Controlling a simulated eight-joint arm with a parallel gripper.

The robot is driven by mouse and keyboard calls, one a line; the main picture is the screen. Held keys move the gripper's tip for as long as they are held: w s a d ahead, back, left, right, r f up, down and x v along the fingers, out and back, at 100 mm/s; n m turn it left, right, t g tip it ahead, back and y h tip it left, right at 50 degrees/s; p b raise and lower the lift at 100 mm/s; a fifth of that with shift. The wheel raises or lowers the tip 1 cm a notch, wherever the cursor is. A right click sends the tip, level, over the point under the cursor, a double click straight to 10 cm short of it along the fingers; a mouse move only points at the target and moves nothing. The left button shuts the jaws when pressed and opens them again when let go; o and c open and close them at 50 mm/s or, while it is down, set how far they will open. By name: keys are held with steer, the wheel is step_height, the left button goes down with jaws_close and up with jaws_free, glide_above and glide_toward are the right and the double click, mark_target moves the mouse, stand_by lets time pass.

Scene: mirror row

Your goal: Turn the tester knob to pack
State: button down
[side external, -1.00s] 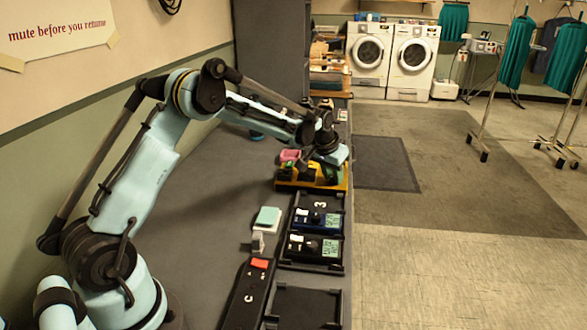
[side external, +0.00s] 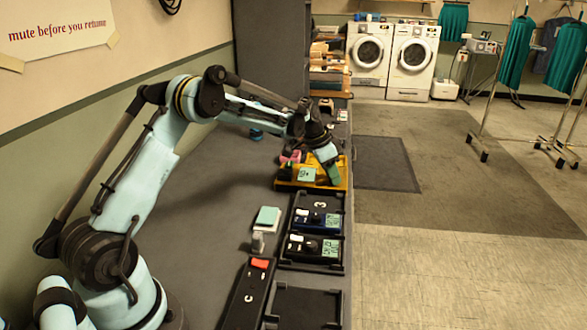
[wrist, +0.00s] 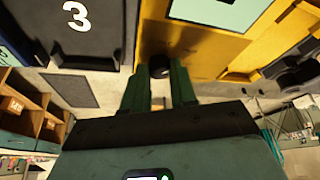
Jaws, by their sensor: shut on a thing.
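The yellow tester (side external: 284,186) sits at the far end of the dark bench, with a pale display (side external: 307,174) on its top face. In the wrist view its yellow face (wrist: 204,48) fills the upper middle and right, with part of the display (wrist: 220,12) at the top edge. The black knob (wrist: 159,66) shows between the two green fingers of my gripper (wrist: 159,82), which is shut on it. In the side external view my wrist hides the fingertips and the knob. No pack mark is readable, so the knob's setting cannot be told.
Two dark units with displays sit in a black tray marked 3 (side external: 320,204) in front of the tester. A black strip with a red block (side external: 260,263) and a pale pad (side external: 268,216) lie nearer. A pink item (side external: 290,157) is close behind my gripper.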

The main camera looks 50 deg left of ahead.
stand_by(0.4)
steer(key=c, duration=0.9)
jaws_free()
steer(key=v, duration=1.2)
steer(key=shift+a+r, duration=0.1)
